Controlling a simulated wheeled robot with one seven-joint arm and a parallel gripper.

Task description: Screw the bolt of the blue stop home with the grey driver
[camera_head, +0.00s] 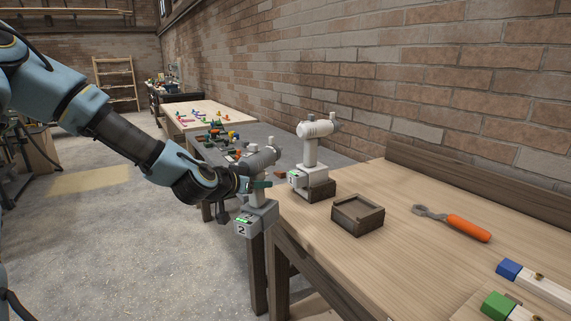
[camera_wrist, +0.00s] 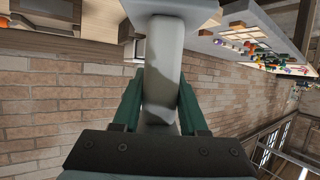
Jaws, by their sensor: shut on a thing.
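My gripper (camera_head: 257,184) is shut on the handle of a grey driver (camera_head: 262,158), off the left edge of the workbench. The driver is upright, with a darker grey body on top and a base marked 2. In the wrist view, the green fingers close on both sides of the pale handle (camera_wrist: 161,85). The blue stop (camera_head: 509,270) lies at the right of the bench, at the end of a pale wooden bar. A small dark spot on that bar may be its bolt (camera_head: 540,275); it is too small to tell how far it stands out.
A second, whiter driver (camera_head: 311,150) stands in a dark holder near the bench's left edge. An empty dark wooden holder (camera_head: 357,216) is beside it. An orange-handled wrench (camera_head: 467,228) lies further right. A green stop (camera_head: 497,305) is in front of the blue one. The bench (camera_head: 385,270) is clear at front centre.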

